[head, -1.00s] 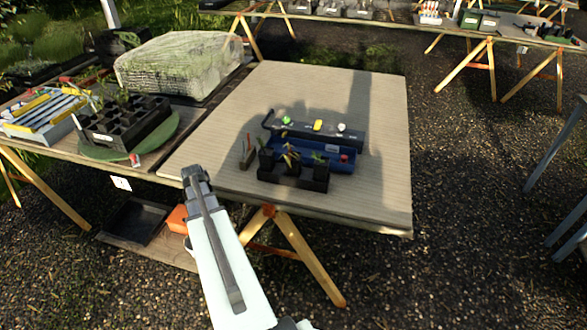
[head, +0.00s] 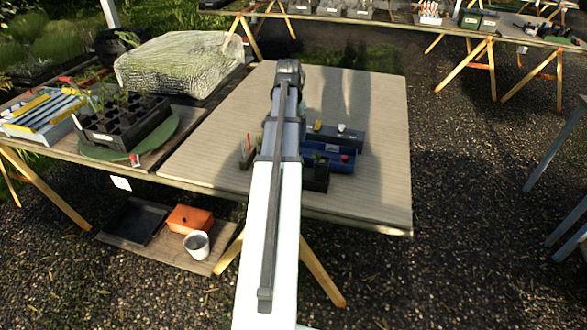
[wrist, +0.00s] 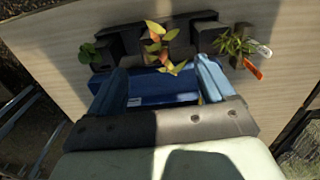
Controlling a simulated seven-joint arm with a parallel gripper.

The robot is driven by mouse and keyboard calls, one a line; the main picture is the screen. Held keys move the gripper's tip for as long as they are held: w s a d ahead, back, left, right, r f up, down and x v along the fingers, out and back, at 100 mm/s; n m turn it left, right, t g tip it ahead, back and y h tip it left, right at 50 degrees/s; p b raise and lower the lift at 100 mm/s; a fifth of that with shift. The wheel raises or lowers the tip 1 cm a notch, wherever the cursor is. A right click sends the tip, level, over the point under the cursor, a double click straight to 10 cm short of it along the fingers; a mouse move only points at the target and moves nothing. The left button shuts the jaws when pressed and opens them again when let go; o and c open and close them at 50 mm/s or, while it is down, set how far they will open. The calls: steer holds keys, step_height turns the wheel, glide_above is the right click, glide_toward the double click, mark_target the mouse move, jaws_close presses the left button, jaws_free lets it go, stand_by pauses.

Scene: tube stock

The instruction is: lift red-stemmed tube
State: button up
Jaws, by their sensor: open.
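A small green plant (wrist: 90,52) is at the left and a spiky green plant (wrist: 234,45) at the right in the wrist view. My gripper (wrist: 160,74) is open and empty, its fingers apart over the blue tray (wrist: 165,99), short of the middle plant in the picture. In the head view my arm hides most of the holder, whose right end (head: 318,178) shows.
The table's right part (head: 385,150) is clear.

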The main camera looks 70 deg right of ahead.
steer(key=f, duration=0.5)
steer(key=s+f, duration=0.1)
steer(key=f, duration=0.1)
steer(key=shift+s+d+f, duration=0.1)
steer(key=shift+d+f, duration=0.1)
steer(key=shift+d, duration=0.05)
steer(key=shift+d+f, duration=0.15)
steer(key=shift+f, duration=1.2)
steer(key=shift+d+f, duration=0.15)
steer(key=shift+f, duration=1.15)
steer(key=shift+c, duration=0.2)
steer(key=c, duration=1.1)
